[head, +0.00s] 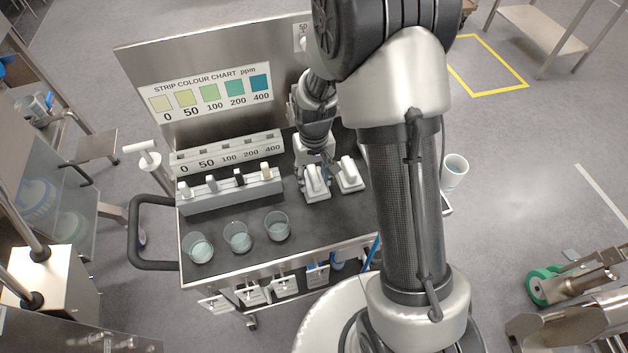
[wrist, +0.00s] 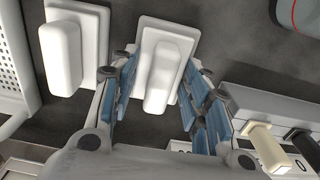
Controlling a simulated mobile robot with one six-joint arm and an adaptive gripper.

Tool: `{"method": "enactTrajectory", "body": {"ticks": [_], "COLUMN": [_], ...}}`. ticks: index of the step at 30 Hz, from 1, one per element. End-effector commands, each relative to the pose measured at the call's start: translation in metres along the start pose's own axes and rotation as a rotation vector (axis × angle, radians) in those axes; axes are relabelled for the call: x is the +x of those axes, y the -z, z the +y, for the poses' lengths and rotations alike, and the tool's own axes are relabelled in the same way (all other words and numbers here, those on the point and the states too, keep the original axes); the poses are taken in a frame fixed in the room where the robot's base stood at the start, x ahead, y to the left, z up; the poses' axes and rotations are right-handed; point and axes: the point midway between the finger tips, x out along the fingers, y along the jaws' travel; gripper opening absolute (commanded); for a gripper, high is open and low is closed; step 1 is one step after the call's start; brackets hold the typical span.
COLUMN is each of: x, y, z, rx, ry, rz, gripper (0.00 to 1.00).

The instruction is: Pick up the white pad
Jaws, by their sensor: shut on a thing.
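Two white pads with raised handles show on the dark top of the cart. The left white pad (head: 316,190) is under my gripper (head: 315,166) in the head view. In the wrist view this white pad (wrist: 160,66) lies between the blue fingers of my gripper (wrist: 163,72), which is shut on its raised handle. I cannot tell whether its base is clear of the cart top. The other white pad (head: 349,175) sits just to the right in the head view, and at the left in the wrist view (wrist: 73,50), apart from my fingers.
A grey rack (head: 232,190) with several strips stands left of the pads, before a numbered block (head: 228,153). Glass beakers (head: 238,237) stand along the front edge. A colour chart panel (head: 215,92) rises behind. A white cup (head: 454,172) is at the right.

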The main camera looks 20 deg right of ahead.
Motion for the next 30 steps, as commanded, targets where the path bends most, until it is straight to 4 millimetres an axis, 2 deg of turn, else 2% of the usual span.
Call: {"method": "enactTrajectory", "body": {"ticks": [3,11,17,23,30], "x": [0.0,-0.002,-0.018,-0.062,-0.134], "y": [0.0,0.0,0.001,0.002,0.002], "z": [0.0,0.0,0.0,0.0,0.0], "rx": [0.0,0.0,0.0,0.0,0.0], "ry": [0.0,0.0,0.0,0.0,0.0], "rz": [0.0,0.001,0.003,0.006,0.006], "gripper": [0.19,0.19,0.19,0.19,0.19]}}
